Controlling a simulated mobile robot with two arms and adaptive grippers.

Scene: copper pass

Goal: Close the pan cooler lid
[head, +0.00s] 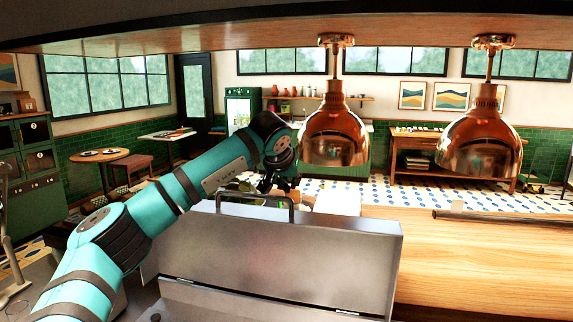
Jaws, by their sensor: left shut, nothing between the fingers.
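The pan cooler lid (275,262) is a grey steel panel in the lower middle of the head view. It stands raised and tilted, with hinges along its lower edge. A dark bar handle (258,197) is on its upper edge. The steel cooler body (215,307) shows only in part below the lid. My left gripper (270,186) is beyond the lid's upper edge, close above the handle in the picture. It is shut and empty, small and dark, and I cannot tell whether it touches the handle. My right gripper is not in view.
Two copper heat lamps (336,130) and (482,138) hang over the pass. A wooden counter (480,255) extends to the right, with a dark rail (500,217) on it. A white item (338,202) lies beyond the lid. A wooden shelf overhangs the top.

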